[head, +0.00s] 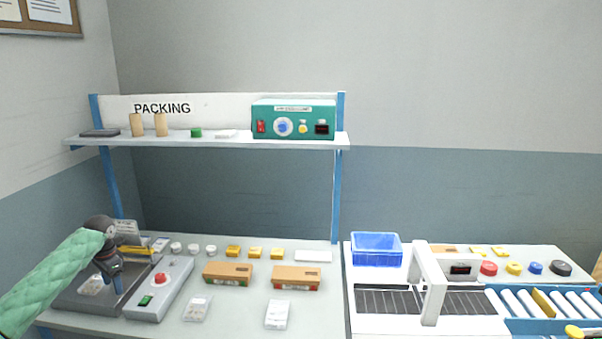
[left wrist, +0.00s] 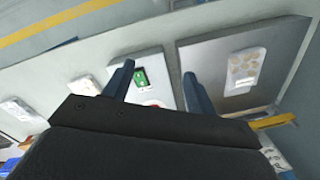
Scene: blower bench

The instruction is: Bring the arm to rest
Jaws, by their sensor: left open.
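My left arm comes in from the left in a green quilted sleeve. My left gripper (head: 118,283) is over the grey machine plate at the bench's left end. In the left wrist view the left gripper's (left wrist: 157,82) two blue fingers stand apart, with nothing between them. Beyond them is the grey control box (left wrist: 145,75) with its green switch; in the head view the control box (head: 160,290) also shows a red button. A clear pack with pale round items (left wrist: 244,70) lies on the plate (left wrist: 285,40), apart from the fingers. My right gripper is not in view.
Two cardboard boxes (head: 228,273) (head: 297,277) and two white packs (head: 197,309) (head: 277,315) lie on the bench. A shelf (head: 225,142) with a teal device (head: 293,118) stands behind. At right are a blue bin (head: 376,249), a white arch (head: 430,285) and a roller conveyor (head: 545,303).

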